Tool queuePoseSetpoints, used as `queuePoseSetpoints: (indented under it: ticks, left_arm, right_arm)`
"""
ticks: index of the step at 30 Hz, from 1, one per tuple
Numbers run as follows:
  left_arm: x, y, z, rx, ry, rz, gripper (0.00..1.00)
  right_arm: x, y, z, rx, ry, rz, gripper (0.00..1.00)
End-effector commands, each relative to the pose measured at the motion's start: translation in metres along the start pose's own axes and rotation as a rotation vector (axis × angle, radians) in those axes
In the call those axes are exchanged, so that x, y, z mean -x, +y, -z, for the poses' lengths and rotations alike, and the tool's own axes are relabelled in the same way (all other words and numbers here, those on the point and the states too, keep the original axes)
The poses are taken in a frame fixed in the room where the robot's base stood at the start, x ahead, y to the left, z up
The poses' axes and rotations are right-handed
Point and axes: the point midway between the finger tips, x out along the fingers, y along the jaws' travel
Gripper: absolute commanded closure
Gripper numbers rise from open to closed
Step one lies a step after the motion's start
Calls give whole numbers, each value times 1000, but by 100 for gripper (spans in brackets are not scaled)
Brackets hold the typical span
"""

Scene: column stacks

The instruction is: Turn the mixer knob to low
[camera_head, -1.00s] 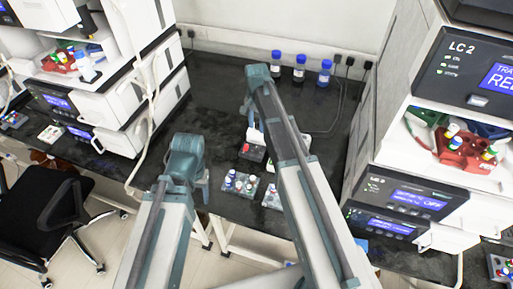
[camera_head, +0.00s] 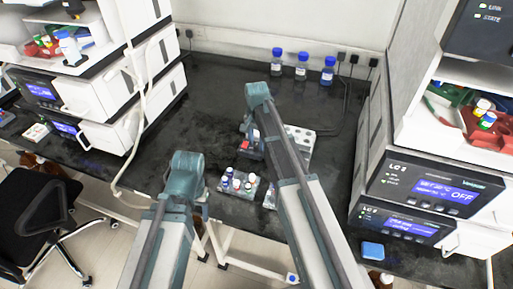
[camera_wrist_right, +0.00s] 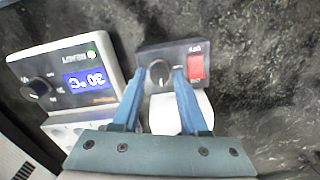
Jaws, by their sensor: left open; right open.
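The mixer (camera_wrist_right: 178,50) is a dark box with a black round knob (camera_wrist_right: 160,73) and a red switch (camera_wrist_right: 195,69) beside it. A pale line shows on the knob, but I cannot read its setting. My right gripper (camera_wrist_right: 159,79) is open, with its blue fingertips on either side of the knob; contact is unclear. In the head view, the mixer (camera_head: 249,148) is partly hidden behind my right arm, and the right gripper (camera_head: 247,125) is just above it. My left gripper (camera_head: 204,196) is open, low and left of the mixer, and mostly hidden by its own wrist.
A white heater unit (camera_wrist_right: 70,80) with a lit display stands left of the mixer in the wrist view. A vial rack (camera_head: 238,185) is in front of the mixer. Blue-capped bottles (camera_head: 302,70) stand at the back. LC units (camera_head: 420,195) are at right. The back-left bench is clear.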

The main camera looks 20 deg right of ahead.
Motion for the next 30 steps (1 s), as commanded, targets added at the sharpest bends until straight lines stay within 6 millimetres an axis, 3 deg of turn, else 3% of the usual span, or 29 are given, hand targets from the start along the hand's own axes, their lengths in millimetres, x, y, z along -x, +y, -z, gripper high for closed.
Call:
queuePoseSetpoints:
  ticks: [8,16,30]
  left_arm:
    - [-1,0,0,0,0,0,39]
    - [-1,0,0,0,0,0,39]
    - [-2,0,0,0,0,0,39]
  right_arm:
    - [-1,0,0,0,0,0,57]
    - [-1,0,0,0,0,0,100]
    - [-2,0,0,68,0,0,100]
